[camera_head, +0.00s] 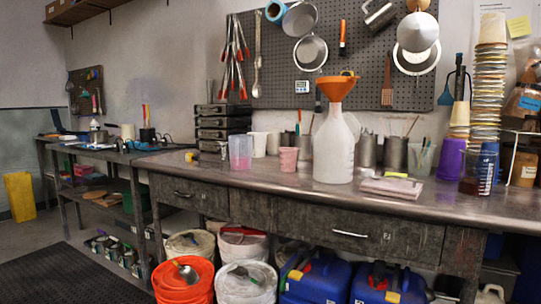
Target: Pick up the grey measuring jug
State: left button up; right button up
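No object in the camera_head view is plainly marked as the grey measuring jug. A translucent greyish measuring cup (240,152) with a pinkish lower part stands upright on the long workbench (420,203), left of a small pink cup (288,160). A grey metal jug-like vessel with a handle (380,15) hangs tilted at the top of the pegboard. I cannot tell which of these, if either, is the jug. Neither of my grippers is in view.
A large white jug (334,152) with an orange funnel stands mid-bench, beside folded cloths (391,186). Stacked cups (488,90) and a purple cup (451,158) stand at right. An orange bucket (184,287), a white bucket (246,288) and blue containers (318,285) fill the floor below.

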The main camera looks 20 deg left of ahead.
aim_at(240, 147)
jog(key=i+j+z, duration=0.1)
jog(key=j+z, duration=1.2)
jog(key=j, duration=0.7)
jog(key=k, duration=0.05)
